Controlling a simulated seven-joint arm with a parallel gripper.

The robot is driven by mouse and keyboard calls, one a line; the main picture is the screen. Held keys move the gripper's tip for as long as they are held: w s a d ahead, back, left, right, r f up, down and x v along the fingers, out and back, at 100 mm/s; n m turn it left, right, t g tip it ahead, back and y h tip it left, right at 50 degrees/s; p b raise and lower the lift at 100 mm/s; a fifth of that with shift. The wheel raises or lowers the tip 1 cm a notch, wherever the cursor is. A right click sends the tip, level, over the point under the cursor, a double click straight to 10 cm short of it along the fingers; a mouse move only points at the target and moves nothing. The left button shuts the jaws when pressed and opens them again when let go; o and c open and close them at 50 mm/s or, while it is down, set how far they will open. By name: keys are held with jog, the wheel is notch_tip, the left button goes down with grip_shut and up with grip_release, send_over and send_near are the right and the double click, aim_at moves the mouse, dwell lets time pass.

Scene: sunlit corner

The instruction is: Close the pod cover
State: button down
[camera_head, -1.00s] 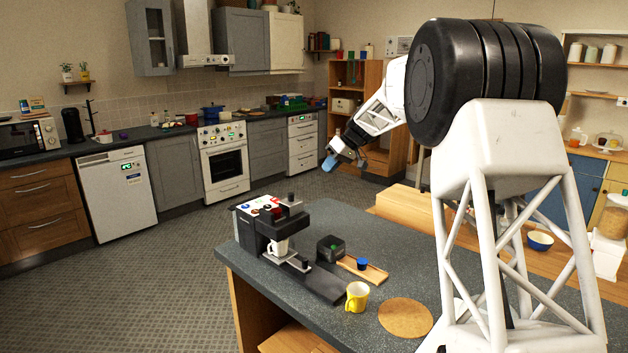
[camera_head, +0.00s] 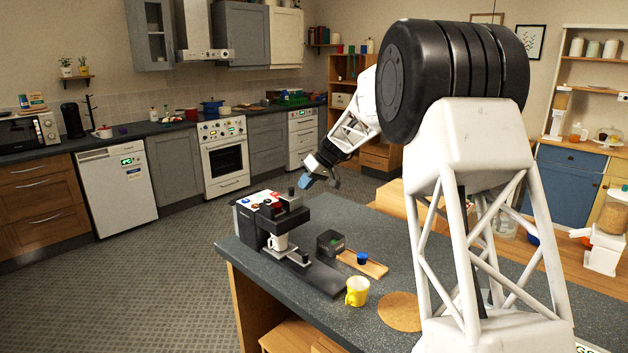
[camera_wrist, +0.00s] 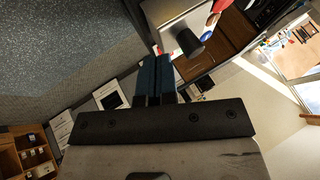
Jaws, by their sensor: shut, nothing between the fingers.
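The coffee machine (camera_head: 248,226) stands on the dark counter, black with a light top carrying small coloured items. A black block with an upright knob (camera_head: 291,191) sits at its upper right; I cannot tell whether this is the pod cover or how far it is open. A white cup (camera_head: 279,242) is under the spout. My gripper (camera_head: 304,181) is above and just behind the knob, apparently apart from it, with blue fingers pressed together and empty. In the wrist view, the shut fingers (camera_wrist: 155,80) point toward a grey surface with a dark knob (camera_wrist: 188,41).
A small dark box (camera_head: 330,243), a wooden board (camera_head: 372,268) with a blue cup (camera_head: 362,258), a yellow mug (camera_head: 357,291) and a round cork mat (camera_head: 400,311) lie on the counter (camera_head: 300,318) right of the machine. The air left of the machine is clear.

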aim_at(287, 200)
jog(key=shift+s+a, duration=0.5)
jog(key=shift+a, duration=0.15)
jog(key=s+a, duration=0.4)
jog(key=shift+s+a, duration=0.1)
jog(key=shift+a, duration=0.1)
jog(key=shift+s+a+f, duration=0.15)
jog(key=shift+s+a, duration=0.15)
jog(key=shift+s, duration=0.05)
dwell(0.3)
